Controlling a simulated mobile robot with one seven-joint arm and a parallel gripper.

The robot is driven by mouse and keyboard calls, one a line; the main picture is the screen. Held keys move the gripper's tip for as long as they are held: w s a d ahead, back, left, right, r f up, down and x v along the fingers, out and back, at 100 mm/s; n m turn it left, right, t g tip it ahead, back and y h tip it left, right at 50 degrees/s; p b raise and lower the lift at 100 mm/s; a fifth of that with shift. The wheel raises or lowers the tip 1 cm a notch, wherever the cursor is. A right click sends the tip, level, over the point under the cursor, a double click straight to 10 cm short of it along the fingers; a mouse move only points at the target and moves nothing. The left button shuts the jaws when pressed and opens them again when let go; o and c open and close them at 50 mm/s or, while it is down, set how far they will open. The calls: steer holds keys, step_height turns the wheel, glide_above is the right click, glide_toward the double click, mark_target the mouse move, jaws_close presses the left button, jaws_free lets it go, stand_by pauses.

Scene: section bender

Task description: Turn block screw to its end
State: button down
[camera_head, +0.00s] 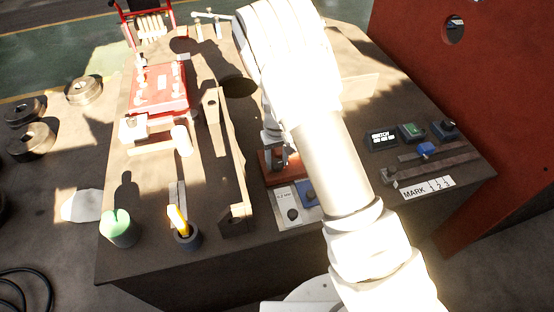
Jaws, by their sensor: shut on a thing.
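My white arm reaches over the bench from the lower right and hides much of its middle. My gripper (274,152) points down at a small red-brown block (270,178) near the middle of the bench. Its fingers are shut on the block screw at the top of this block. The arm and the fingers cover most of the screw, so I cannot tell how far it is turned.
A white plate and a blue plate (309,196) with dark knobs lie just in front of the block. A raised dark bar (232,150) stands to the left. A red fixture (158,90), a green-topped cylinder (119,228) and a yellow-handled tool (178,219) are further left.

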mark_target(277, 163)
steer(key=shift+m, duration=2.4)
steer(key=shift+c, duration=1.7)
jaws_free()
step_height(277, 163, up, 18)
steer(key=p, duration=0.1)
steer(key=shift+f, duration=0.25)
